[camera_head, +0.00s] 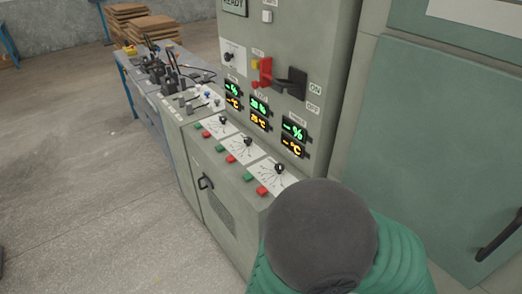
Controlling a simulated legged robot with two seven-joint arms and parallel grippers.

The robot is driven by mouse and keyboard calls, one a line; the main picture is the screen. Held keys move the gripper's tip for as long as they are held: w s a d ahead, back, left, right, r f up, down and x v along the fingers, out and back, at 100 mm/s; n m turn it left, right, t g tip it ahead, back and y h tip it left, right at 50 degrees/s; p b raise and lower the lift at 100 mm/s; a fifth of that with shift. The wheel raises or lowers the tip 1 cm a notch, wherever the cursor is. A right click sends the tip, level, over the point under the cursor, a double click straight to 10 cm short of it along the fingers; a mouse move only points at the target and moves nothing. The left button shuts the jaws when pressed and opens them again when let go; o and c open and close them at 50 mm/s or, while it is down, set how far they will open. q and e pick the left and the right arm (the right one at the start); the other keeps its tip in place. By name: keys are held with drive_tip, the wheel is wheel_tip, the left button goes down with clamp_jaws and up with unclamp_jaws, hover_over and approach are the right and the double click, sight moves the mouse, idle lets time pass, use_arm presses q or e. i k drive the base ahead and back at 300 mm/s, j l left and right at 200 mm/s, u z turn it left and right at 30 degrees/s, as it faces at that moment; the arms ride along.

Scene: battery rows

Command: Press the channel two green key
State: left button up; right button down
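A sloped control panel on the grey-green cabinet carries three dials, each with a green and a red key in front. The middle green key (220,148) sits beside the middle red key (231,158), below the middle dial (248,141). The left green key (198,126) and the right green key (248,177) lie on either side along the same edge. The channel labels are too small to read. The middle display (259,113) shows digits; the left display (232,95) and right display (293,138) show dashes. Neither gripper is in view.
A figure in a grey cap (322,232) and green quilted jacket (398,262) fills the lower right, close to the panel. A black handle (290,83) stands out beside ON and OFF labels. A workbench (150,92) stands behind. The floor (90,190) at left is clear.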

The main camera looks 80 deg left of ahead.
sight(220, 148)
drive_tip(key=u, duration=2.7)
